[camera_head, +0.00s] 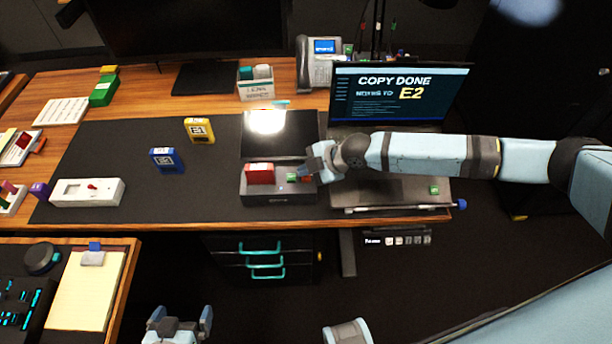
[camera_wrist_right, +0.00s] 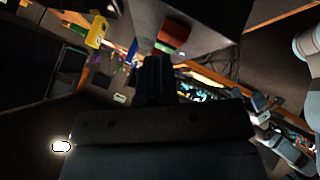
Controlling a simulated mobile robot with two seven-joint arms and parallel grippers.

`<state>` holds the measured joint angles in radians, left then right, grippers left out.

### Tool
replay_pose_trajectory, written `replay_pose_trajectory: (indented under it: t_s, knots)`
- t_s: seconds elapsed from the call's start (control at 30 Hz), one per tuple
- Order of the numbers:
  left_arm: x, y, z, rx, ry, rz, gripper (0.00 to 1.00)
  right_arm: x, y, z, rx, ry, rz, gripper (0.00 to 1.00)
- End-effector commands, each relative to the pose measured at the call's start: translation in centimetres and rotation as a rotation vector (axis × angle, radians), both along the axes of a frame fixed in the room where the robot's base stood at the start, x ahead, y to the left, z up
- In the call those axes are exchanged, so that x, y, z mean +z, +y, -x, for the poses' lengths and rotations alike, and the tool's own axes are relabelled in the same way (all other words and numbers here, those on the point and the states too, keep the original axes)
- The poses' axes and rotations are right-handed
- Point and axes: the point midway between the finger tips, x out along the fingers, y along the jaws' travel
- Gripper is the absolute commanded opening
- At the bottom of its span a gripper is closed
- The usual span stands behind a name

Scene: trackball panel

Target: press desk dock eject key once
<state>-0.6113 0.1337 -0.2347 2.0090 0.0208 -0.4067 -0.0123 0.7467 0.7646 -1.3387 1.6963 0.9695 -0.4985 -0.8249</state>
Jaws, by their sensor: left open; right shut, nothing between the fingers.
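The desk dock (camera_head: 262,198) is a dark grey box at the front of the black desk mat. A red cartridge (camera_head: 260,173) stands in its left part. A small green key (camera_head: 291,177) shows to the right of the cartridge; which key is the eject key I cannot tell. My right gripper (camera_head: 311,170) is shut and empty, over the dock's right end, and partly hides it. Whether it touches a key is unclear. In the right wrist view its fingers (camera_wrist_right: 155,80) are dark, with the red cartridge (camera_wrist_right: 175,32) beyond. My left gripper (camera_head: 181,320) is open and empty at the bottom, away from the desk.
A laptop (camera_head: 400,92) showing "COPY DONE" stands behind my right arm. Blue (camera_head: 166,160) and yellow (camera_head: 199,130) cartridges stand on the mat (camera_head: 120,150). A phone (camera_head: 320,62) is at the back.

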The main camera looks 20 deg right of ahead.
Motion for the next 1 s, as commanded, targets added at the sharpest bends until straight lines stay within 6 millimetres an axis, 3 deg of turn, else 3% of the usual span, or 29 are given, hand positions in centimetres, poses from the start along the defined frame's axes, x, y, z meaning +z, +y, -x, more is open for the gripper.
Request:
replay_pose_trajectory:
  t_s: [1.0]
  knots:
    - [-0.50, 0.02, -0.02, 0.000, -0.001, 0.000, 1.00, -0.95, 0.01, 0.00, -0.001, 0.001, 0.000, 0.00]
